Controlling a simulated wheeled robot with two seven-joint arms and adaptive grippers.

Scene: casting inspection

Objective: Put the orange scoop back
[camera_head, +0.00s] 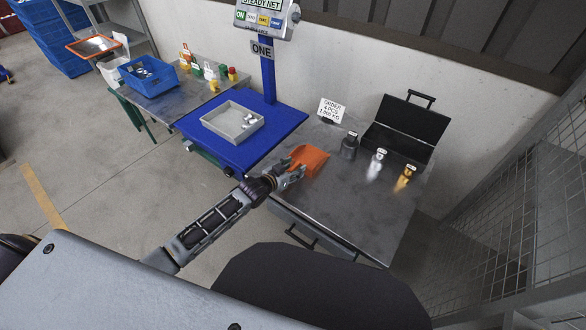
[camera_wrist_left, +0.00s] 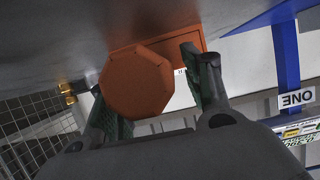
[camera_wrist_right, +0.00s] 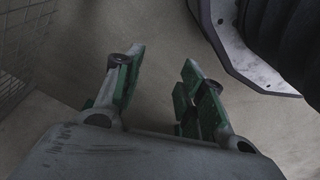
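The orange scoop (camera_head: 308,158) lies on the grey metal table (camera_head: 345,205), near the edge by the blue-topped stand. My left gripper (camera_head: 291,175) is at the scoop's near end. In the left wrist view the scoop's octagonal handle end (camera_wrist_left: 137,86) shows between the fingers of my left gripper (camera_wrist_left: 153,88). These fingers are spread, with a gap between the handle and the right-hand finger. Part of the other finger is hidden behind the handle. My right gripper (camera_wrist_right: 160,80) is open and empty above the floor, and the head view does not show it.
A grey tray (camera_head: 207,122) stands on the blue platform (camera_head: 190,122) beside the scale post (camera_head: 268,80). An open black case (camera_head: 425,122), several small weights or bottles (camera_head: 349,147) and an order sign (camera_head: 331,110) stand at the table's back. The table's front middle is clear.

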